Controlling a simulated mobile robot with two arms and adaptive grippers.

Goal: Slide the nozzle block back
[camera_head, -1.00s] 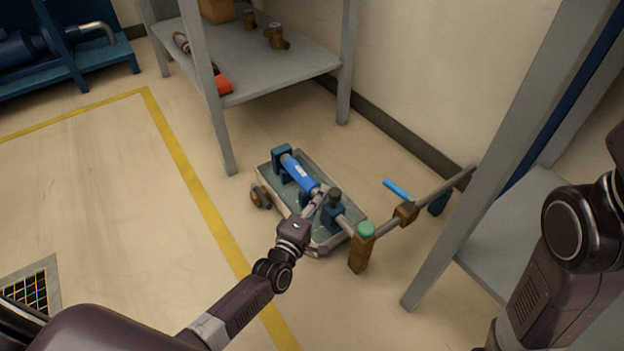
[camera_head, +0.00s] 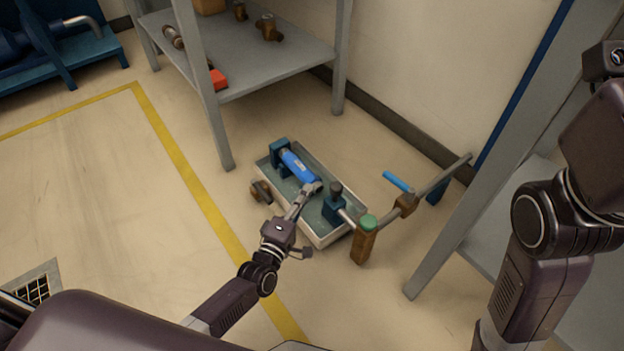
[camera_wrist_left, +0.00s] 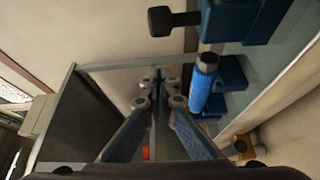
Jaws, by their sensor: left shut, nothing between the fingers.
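The nozzle block (camera_head: 333,209) is a dark teal block with a dark knob on top, standing in the grey tray (camera_head: 320,238). A pipe joins its right side. The blue meter (camera_head: 297,166) lies tilted in the tray between the block and a teal end support (camera_head: 280,153). My left gripper (camera_head: 313,188) is shut and empty, at the meter's near end and just left of the block. In the left wrist view its fingertips (camera_wrist_left: 160,86) are together beside the meter (camera_wrist_left: 203,82), below the teal block with a black knob (camera_wrist_left: 218,20).
A brown post with a green cap (camera_head: 366,240) stands right of the tray, with a pipe and blue-handled valve (camera_head: 400,190) beyond. A shelf (camera_head: 270,70) stands behind, and a grey rack post (camera_head: 480,190) on the right. The floor at left is open.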

